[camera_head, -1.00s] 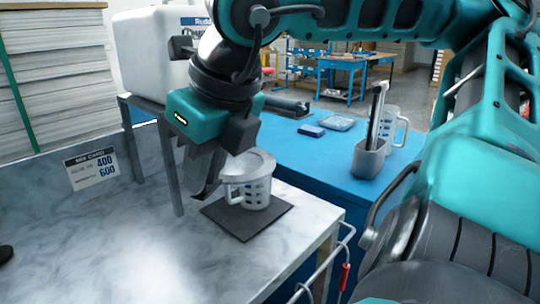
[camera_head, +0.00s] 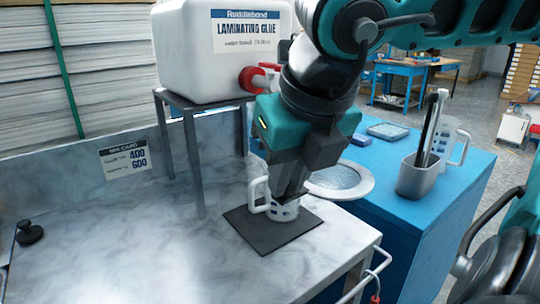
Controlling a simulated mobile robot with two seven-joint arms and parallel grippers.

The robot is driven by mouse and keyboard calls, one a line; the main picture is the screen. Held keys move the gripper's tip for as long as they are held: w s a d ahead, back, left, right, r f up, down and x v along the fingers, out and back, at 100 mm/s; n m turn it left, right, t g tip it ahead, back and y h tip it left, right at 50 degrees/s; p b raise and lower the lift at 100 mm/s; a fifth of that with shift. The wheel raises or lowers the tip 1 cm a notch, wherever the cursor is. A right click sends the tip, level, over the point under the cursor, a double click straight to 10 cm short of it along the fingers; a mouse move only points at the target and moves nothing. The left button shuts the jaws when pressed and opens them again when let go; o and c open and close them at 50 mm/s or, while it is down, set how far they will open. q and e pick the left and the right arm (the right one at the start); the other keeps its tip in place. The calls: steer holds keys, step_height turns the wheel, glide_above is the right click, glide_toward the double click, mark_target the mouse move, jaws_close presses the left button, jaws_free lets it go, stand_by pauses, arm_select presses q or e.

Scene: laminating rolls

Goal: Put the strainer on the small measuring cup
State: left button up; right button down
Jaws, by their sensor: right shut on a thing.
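The small measuring cup (camera_head: 284,212) is white with bluish markings and a handle on its left. It stands upright on a dark square mat (camera_head: 262,240); its upper part is partly hidden by my right gripper (camera_head: 290,194). The exact grip point is hidden. My left gripper is not in view.
A white glue container (camera_head: 225,60) with a red tap stands on a grey stand (camera_head: 193,150) behind. A blue cabinet (camera_head: 400,215) at the right bears a grey holder (camera_head: 418,177) and a larger clear jug (camera_head: 457,140).

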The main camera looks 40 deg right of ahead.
arm_select(q)
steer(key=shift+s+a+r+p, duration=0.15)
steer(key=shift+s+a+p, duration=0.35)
steer(key=shift+p, duration=0.65)
arm_select(e)
steer(key=w+d+f, duration=0.1)
steer(key=w+d, duration=0.1)
steer(key=w, duration=0.6)
steer(key=w+d+f, duration=0.2)
steer(key=w+d, duration=0.1)
steer(key=w, duration=0.4)
steer(key=shift+w+f, duration=0.25)
steer(key=shift+w, duration=0.1)
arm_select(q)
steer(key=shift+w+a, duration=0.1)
arm_select(e)
steer(key=shift+f+b, duration=0.6)
steer(key=shift+b, duration=0.4)
steer(key=c, duration=1.4)
jaws_free()
steer(key=shift+r, duration=0.1)
steer(key=o, duration=0.3)
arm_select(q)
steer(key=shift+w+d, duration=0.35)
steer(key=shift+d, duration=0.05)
